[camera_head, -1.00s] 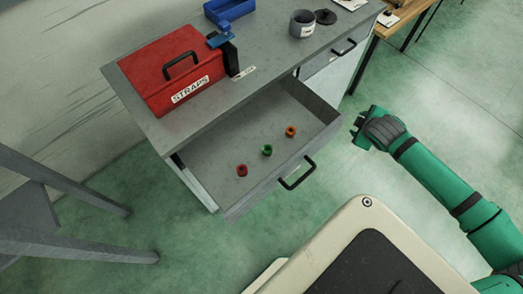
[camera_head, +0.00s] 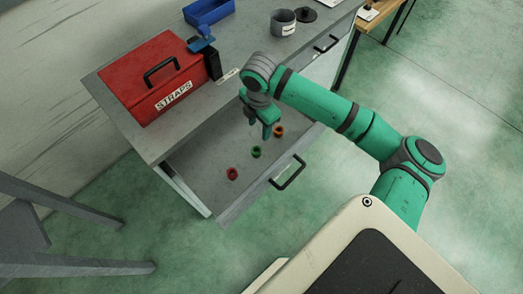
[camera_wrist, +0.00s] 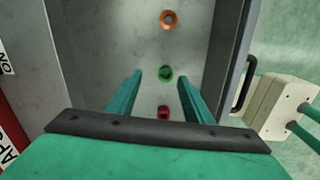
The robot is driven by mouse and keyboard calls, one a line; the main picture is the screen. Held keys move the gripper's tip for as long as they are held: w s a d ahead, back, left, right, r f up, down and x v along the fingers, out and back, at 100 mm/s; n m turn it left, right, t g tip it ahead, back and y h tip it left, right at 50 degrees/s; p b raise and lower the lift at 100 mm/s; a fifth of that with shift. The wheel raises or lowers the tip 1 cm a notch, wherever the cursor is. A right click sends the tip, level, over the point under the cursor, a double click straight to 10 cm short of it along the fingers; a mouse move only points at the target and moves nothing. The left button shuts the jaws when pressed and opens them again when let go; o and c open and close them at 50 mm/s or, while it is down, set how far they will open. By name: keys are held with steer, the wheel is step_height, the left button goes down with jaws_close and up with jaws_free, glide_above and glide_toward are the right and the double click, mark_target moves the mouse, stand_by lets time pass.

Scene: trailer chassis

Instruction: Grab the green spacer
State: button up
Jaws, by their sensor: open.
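The green spacer (camera_head: 256,152) lies in the open drawer (camera_head: 205,165), between a red spacer (camera_head: 232,173) and an orange spacer (camera_head: 278,131). My gripper (camera_head: 260,130) is over the drawer, pointing down, open and empty, above the spacers. In the wrist view the green spacer (camera_wrist: 165,73) shows between and just beyond the tips of my open fingers (camera_wrist: 160,78). The red spacer (camera_wrist: 163,112) shows nearer, between the fingers, and the orange spacer (camera_wrist: 168,19) farther off. The gap in height between fingers and spacers is hard to judge.
The drawer's front wall and black handle (camera_head: 288,172) are to the right of the spacers. A red STRAPS toolbox (camera_head: 150,75), a blue bin (camera_head: 208,12) and a grey cup (camera_head: 283,21) stand on the bench top (camera_head: 240,95). The drawer floor around the spacers is clear.

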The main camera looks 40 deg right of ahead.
steer(key=a+n, duration=0.1)
steer(key=a, duration=0.1)
glide_above(256, 148)
steer(key=shift+g, duration=0.3)
steer(key=f, duration=0.5)
steer(key=shift+s+a+f, duration=0.2)
steer(key=shift+a+f, duration=0.15)
steer(key=shift+a, duration=0.05)
steer(key=shift+s+f, duration=0.2)
steer(key=shift+f, duration=1.1)
steer(key=shift+s+f, duration=0.15)
steer(key=shift+f, duration=1.1)
jaws_close()
